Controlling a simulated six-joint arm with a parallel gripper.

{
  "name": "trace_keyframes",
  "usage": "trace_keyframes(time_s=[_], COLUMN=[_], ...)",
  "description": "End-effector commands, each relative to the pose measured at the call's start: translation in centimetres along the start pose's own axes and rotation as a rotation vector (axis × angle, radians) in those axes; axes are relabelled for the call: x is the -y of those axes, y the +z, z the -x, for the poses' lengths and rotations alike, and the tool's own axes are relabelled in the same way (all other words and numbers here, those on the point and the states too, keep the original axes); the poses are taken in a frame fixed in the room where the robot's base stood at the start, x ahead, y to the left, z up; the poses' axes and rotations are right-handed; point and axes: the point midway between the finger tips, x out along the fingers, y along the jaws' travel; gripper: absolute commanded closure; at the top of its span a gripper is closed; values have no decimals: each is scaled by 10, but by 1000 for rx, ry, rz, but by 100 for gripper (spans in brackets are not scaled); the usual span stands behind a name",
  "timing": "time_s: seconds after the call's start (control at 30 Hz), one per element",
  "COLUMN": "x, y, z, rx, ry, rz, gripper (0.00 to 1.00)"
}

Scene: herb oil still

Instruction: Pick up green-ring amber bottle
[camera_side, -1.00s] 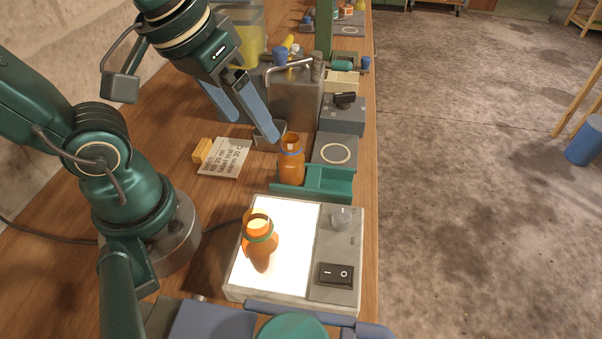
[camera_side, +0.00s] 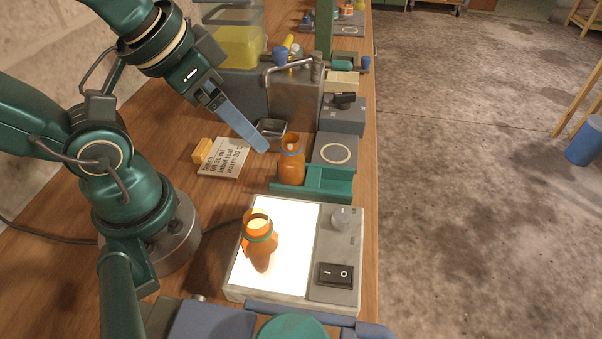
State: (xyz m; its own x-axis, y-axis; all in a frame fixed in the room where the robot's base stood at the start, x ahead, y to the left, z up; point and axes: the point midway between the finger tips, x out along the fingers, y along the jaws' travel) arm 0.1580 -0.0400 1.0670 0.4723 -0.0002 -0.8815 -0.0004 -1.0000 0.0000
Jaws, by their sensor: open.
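The amber bottle with the green ring (camera_side: 260,246) stands upright on the lit white panel (camera_side: 300,220), in the lower middle of the side view. A second amber bottle, with a blue ring (camera_side: 291,166), stands farther back by a green holder (camera_side: 328,183). My gripper (camera_side: 262,148) is open and empty, above the bench. It is behind and above the green-ring bottle, clearly apart from it, with its tip just left of the blue-ring bottle's neck in the picture. Only one blue finger shows clearly; the other seems hidden behind it.
A small metal tray (camera_side: 271,131) and a grey metal tank (camera_side: 294,95) stand behind.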

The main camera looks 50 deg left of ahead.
Motion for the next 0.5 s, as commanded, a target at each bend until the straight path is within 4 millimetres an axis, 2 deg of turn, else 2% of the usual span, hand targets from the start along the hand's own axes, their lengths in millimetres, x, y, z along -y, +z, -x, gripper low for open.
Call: trace_keyframes(time_s=[0.03,0.07,0.37,0.5], x=[0,0,0,0], y=[0,0,-2,-9], z=[0,0,2,14], rx=[0,0,-2,-5], ry=[0,0,0,0], rz=[0,0,0,0], gripper=[16,10,10,10])
